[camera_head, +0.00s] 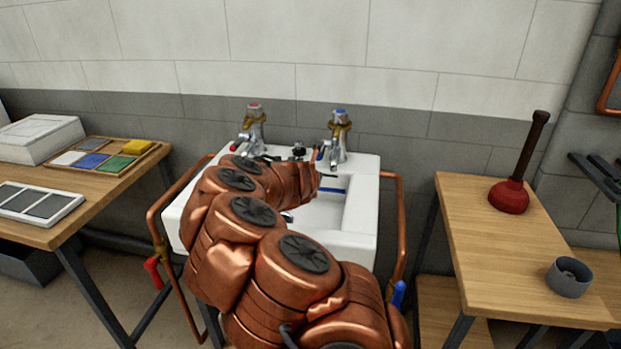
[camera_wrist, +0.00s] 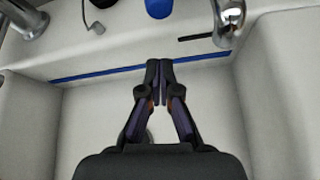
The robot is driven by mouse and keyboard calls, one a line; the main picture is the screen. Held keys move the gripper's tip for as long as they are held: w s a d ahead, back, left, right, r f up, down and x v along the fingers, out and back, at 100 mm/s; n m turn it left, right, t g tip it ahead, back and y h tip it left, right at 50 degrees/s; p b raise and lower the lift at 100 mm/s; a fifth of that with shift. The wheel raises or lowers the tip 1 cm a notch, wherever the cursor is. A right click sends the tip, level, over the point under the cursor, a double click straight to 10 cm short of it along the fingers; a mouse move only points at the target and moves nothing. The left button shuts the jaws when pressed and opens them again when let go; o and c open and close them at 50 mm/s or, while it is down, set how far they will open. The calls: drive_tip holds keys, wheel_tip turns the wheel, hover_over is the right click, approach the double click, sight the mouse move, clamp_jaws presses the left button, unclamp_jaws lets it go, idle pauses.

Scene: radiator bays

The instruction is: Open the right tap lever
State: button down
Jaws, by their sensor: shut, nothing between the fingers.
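The right tap (camera_head: 339,135) is a chrome tap with a blue cap and a brass-coloured collar, standing at the back right of the white sink (camera_head: 360,215). A chrome spout (camera_wrist: 229,20) shows at the upper right of the wrist view. The left tap (camera_head: 254,130) has a red cap. A blue lever (camera_head: 398,294) is at the lower right pipe, and a red lever (camera_head: 152,268) at the lower left pipe. My gripper (camera_wrist: 159,66) is shut and empty over the basin, apart from the spouts. The head view hides most of it behind my arm.
Copper pipes (camera_head: 398,215) run down both sides of the sink. A wooden table (camera_head: 470,215) with a plunger (camera_head: 510,190) and a grey cup (camera_head: 568,277) stands right. A table with coloured tiles (camera_head: 93,160) stands left. A blue object (camera_wrist: 158,8) lies behind the basin.

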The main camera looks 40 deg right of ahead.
sight(323, 150)
drive_tip(key=shift+w+d+r+p, duration=0.35)
drive_tip(key=shift+d+r, duration=0.3)
drive_tip(key=shift+d, duration=0.05)
drive_tip(key=shift+w+d+r+p, duration=0.3)
drive_tip(key=shift+d+r, duration=0.35)
drive_tip(key=shift+d, duration=0.05)
drive_tip(key=shift+d, duration=0.1)
drive_tip(key=shift+r+p, duration=0.15)
drive_tip(key=shift+p, duration=0.2)
